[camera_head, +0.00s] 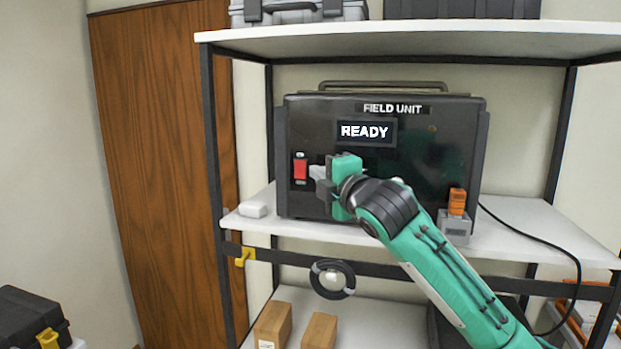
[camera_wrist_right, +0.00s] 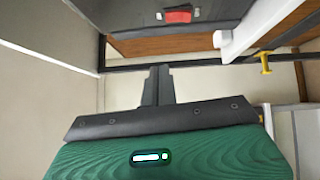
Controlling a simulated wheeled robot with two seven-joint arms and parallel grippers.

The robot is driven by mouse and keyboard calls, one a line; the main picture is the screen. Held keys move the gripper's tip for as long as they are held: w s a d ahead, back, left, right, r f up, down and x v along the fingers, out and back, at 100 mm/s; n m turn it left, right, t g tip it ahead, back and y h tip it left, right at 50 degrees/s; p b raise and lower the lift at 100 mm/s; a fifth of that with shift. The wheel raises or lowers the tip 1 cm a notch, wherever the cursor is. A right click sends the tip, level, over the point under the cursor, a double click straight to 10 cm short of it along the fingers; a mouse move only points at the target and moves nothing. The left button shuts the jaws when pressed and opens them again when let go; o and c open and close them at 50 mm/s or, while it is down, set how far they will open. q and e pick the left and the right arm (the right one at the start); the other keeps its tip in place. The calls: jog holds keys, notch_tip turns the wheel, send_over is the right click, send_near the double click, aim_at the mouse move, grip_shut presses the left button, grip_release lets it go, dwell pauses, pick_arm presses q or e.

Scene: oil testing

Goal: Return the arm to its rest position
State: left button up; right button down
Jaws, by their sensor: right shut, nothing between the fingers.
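My right arm (camera_head: 440,270) reaches up from the lower right in the head view. Its right gripper (camera_head: 318,174) is shut and empty, in front of the left part of the black field unit (camera_head: 440,150), near the red switch (camera_head: 300,168). In the wrist view the shut fingers (camera_wrist_right: 158,85) point away from the green gripper body, with nothing between them. The red switch also shows in the wrist view (camera_wrist_right: 178,16), apart from the fingers. The unit's display (camera_head: 366,132) reads READY. My left gripper is not in view.
The unit stands on the middle shelf (camera_head: 520,225) of a black-framed rack. An orange connector (camera_head: 457,200) and a black cable (camera_head: 530,228) are at its right. A white block (camera_head: 253,209) lies at the shelf's left. Cardboard boxes (camera_head: 320,331) stand below. Open space lies before the wooden door (camera_head: 165,170).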

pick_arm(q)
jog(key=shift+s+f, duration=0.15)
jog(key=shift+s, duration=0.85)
